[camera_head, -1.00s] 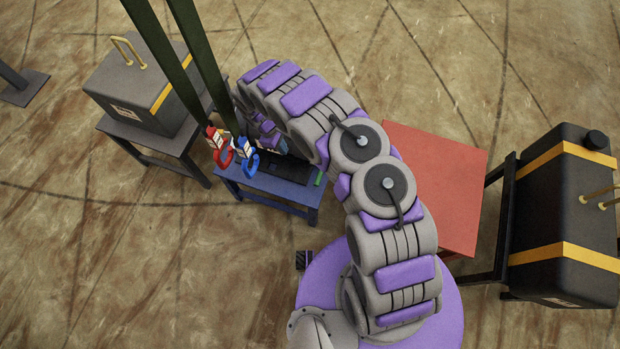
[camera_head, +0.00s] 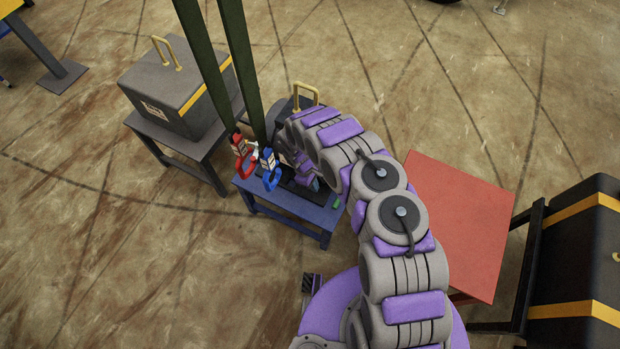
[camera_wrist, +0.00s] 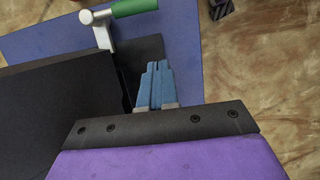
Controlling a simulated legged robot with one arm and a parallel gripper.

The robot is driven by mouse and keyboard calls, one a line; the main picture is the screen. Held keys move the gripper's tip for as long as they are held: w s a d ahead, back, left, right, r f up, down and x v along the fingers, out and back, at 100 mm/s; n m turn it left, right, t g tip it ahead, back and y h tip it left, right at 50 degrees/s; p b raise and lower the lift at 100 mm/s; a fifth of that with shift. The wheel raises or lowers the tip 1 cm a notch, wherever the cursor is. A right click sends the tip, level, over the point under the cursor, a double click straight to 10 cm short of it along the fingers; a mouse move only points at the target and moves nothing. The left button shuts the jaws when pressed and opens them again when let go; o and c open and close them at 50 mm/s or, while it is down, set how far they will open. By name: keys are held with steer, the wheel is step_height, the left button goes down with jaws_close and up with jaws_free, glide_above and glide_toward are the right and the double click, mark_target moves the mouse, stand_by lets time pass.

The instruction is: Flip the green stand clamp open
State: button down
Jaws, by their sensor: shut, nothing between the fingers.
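The green stand clamp shows in the wrist view as a green handle (camera_wrist: 135,7) on a silver metal lever (camera_wrist: 103,30), at the top edge beside a black block. In the head view only a small green piece (camera_head: 336,204) shows at the right edge of the blue stand (camera_head: 285,205). My gripper (camera_wrist: 158,68) has blue fingers, shut together and empty. In the wrist view the fingertips are below and to the right of the handle, apart from it, over a dark plate on the blue surface. My arm hides much of the stand in the head view.
Red (camera_head: 239,150) and blue (camera_head: 269,172) clamp-like pieces stand at the stand's left by dark green poles (camera_head: 238,60). A grey case (camera_head: 175,85) sits on a table at left. A red-topped table (camera_head: 460,220) and black case (camera_head: 580,270) are at right.

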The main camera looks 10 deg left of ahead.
steer(key=b+x, duration=0.1)
steer(key=x, duration=0.2)
steer(key=d+b+x, duration=0.1)
steer(key=x, duration=0.3)
steer(key=shift+s+d, duration=0.15)
steer(key=shift+d, duration=0.15)
steer(key=shift+s+d+f+b, duration=0.15)
steer(key=shift+s+d+b, duration=0.1)
steer(key=shift+d, duration=0.35)
steer(key=shift+s+d+f+b, duration=0.1)
steer(key=shift+s+d+b, duration=0.1)
steer(key=shift+d, duration=0.4)
steer(key=shift+d, duration=0.2)
